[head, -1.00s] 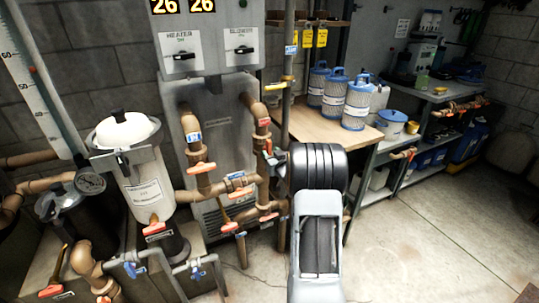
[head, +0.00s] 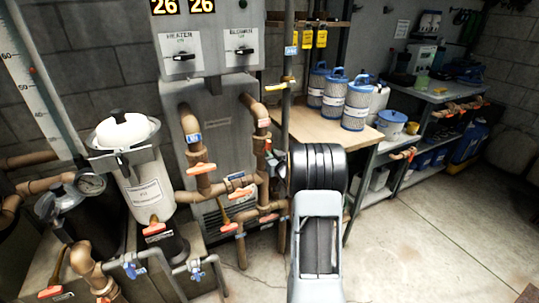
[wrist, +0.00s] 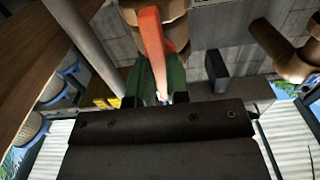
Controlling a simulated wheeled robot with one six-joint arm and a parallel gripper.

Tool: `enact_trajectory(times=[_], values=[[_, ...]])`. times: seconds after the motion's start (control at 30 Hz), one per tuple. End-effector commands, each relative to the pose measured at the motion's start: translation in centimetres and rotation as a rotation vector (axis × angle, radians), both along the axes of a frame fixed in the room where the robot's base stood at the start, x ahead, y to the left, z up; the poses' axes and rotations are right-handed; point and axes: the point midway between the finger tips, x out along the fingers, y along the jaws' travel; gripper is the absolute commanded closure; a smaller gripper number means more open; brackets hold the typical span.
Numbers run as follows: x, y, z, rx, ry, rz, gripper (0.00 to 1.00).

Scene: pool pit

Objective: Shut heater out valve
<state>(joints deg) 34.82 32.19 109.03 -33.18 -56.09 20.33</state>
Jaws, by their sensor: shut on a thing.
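An orange valve handle (wrist: 152,45) on a brown pipe fitting (wrist: 172,12) is close up in the wrist view. My gripper (wrist: 155,88), with green finger pads, is shut on this handle. In the head view the gripper's end is mostly hidden behind my arm, beside the right-hand brown pipe (head: 262,135) of the grey heater cabinet (head: 221,130). The handle's full angle across the pipe is hard to tell. I cannot read a label naming this valve.
Other orange handles are on the left pipe (head: 201,168) and lower pipe (head: 241,193). A white filter canister (head: 146,185) stands left. A wooden table (head: 322,128) with blue-capped filters (head: 357,103) is right. Concrete floor (head: 420,240) is clear at right.

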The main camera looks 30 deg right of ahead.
Motion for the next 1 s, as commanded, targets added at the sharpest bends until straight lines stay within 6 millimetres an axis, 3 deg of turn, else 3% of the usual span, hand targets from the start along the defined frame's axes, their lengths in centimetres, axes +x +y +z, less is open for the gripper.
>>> enact_trajectory(times=[0.17,0.8,1.0], values=[[0.01,0.05,0.39,0.187,-0.023,0.001,1.00],[0.01,0.08,0.30,1.355,-0.183,0.000,1.00],[0.01,0.07,0.07,1.561,-0.211,0.000,1.00]])
